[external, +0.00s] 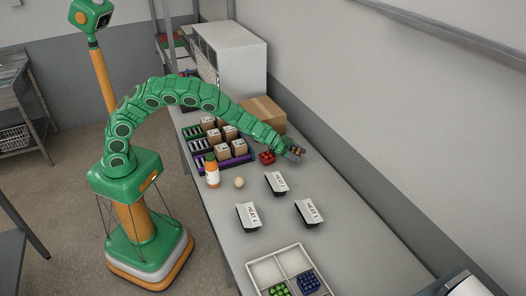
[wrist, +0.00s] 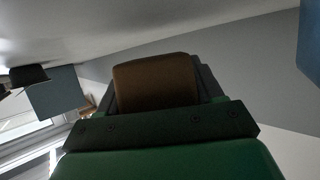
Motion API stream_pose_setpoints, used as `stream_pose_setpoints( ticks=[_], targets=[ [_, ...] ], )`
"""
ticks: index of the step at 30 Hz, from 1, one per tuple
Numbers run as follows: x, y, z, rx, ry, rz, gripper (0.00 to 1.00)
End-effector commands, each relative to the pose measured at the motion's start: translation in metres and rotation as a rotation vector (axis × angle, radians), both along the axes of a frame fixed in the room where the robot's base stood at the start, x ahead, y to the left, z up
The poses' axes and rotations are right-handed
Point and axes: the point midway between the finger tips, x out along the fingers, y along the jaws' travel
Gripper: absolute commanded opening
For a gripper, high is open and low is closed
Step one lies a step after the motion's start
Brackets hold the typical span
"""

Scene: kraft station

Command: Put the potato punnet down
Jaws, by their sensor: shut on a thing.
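My gripper (external: 295,150) is at the far right side of the table, just beyond a small red punnet (external: 267,157). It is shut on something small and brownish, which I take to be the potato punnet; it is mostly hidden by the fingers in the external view. In the wrist view a plain brown shape (wrist: 155,82) stands beyond the dark gripper bar, with a dark finger beside it. I cannot tell whether the held thing touches the table.
The table (external: 270,222) also bears black trays labelled MEAT (external: 248,216), an orange-and-white bottle (external: 212,170), a pale round thing (external: 239,182), a cardboard box (external: 262,113) and crates with small cartons (external: 223,150). A white divided tray (external: 266,270) is in front. The wall runs close on the right.

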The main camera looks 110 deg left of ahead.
Motion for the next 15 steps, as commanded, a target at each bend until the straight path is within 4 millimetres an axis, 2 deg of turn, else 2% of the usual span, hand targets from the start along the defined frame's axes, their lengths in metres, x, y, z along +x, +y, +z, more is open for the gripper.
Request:
stream_pose_setpoints(
  ticks=[15],
  targets=[
    [-0.0002,0.0004,-0.0083,-0.001,0.001,0.001,0.32]
  ],
)
